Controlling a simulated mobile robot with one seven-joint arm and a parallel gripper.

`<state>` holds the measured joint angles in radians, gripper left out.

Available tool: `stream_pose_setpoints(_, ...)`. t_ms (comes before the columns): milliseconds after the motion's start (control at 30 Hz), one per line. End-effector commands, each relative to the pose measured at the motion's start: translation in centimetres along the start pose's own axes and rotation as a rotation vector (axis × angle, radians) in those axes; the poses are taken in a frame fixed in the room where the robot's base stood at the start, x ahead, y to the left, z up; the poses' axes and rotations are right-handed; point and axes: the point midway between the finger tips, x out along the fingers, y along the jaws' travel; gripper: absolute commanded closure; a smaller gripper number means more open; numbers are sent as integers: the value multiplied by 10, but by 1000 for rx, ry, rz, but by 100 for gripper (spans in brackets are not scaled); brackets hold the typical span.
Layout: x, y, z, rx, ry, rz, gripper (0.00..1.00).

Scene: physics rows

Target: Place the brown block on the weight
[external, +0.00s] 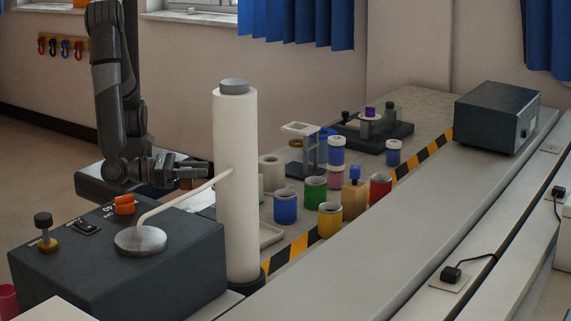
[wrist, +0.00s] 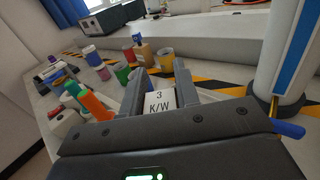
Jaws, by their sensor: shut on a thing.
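My gripper (external: 203,170) is beside the tall white column in the external view, its tip partly hidden. In the wrist view my gripper (wrist: 160,76) is shut on a white block (wrist: 160,101) marked "3 K/W". I cannot tell which thing is the weight. A small purple-topped piece (external: 370,112) sits on a dark stand at the back.
A white column (external: 235,190) and a dark box with a metal plate (external: 140,238) stand in front. Blue (external: 285,206), green (external: 315,190), yellow (external: 329,219) and red (external: 380,187) cylinders crowd the bench. A grey instrument (external: 496,117) stands at the back right. The pale ledge (external: 400,240) is largely clear.

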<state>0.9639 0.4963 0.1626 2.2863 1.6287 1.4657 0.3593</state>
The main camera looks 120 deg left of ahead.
Motion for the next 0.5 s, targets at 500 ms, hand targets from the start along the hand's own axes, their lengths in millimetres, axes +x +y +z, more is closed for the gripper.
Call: stream_pose_setpoints(500,-117,82,3,-2,0,467,94)
